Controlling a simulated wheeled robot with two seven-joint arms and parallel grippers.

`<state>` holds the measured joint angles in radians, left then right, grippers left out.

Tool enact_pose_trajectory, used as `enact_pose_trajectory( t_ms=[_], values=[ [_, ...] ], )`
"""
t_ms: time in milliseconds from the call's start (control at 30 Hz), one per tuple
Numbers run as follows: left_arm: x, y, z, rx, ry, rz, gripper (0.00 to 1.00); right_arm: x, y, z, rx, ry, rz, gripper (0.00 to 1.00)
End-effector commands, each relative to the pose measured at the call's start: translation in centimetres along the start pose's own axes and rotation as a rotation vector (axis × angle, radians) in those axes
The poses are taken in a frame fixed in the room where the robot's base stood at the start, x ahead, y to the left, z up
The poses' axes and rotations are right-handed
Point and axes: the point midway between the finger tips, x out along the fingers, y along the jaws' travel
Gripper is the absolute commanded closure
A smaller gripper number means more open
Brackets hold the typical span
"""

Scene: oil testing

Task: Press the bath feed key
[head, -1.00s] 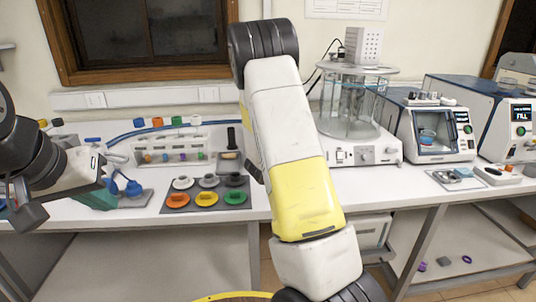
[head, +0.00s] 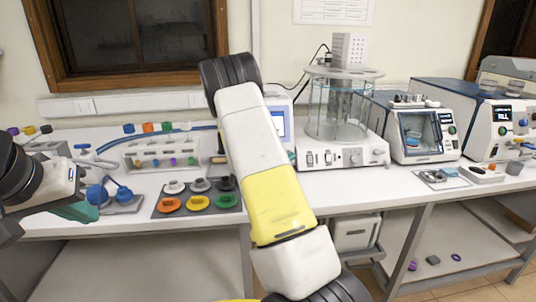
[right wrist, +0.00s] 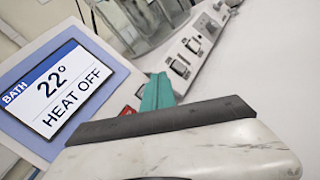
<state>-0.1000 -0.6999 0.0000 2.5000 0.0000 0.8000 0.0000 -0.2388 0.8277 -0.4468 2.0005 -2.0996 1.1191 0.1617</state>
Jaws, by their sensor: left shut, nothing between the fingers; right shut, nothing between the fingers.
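The bath controller's screen (right wrist: 65,85) reads "BATH 22° HEAT OFF" in the right wrist view. A red key (right wrist: 128,110) shows beside the screen, partly hidden by my gripper. I cannot tell which key is the feed key. In the head view the controller (head: 279,122) stands partly behind my right arm. The glass bath (head: 340,105) stands to its right on a white base with a knob and switches. My right gripper (right wrist: 157,92) is shut, its teal fingers close to the controller; contact cannot be told. My left gripper (head: 78,211) is shut and empty at the bench's left.
A dark mat (head: 160,208) with coloured round pieces lies between the left gripper and my right arm. A tube rack (head: 160,153) stands behind it. Right of the bath are a windowed device (head: 424,133) and one reading "FILL" (head: 503,118).

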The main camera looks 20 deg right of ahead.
Motion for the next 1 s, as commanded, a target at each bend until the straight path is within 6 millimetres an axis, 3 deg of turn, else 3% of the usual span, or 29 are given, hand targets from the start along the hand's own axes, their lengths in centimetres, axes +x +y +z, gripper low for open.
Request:
enact_pose_trajectory(
  t_ms=[400, 1000],
  values=[
    [0.0, 0.0, 0.0, 0.000, 0.000, 0.000, 1.00, 3.2, 2.3, -2.4, 0.000, 0.000, 0.000, 1.00],
    [0.0, 0.0, 0.0, 0.000, 0.000, 0.000, 1.00, 3.5, 2.6, -2.6, 0.000, 0.000, 0.000, 1.00]
  ],
)
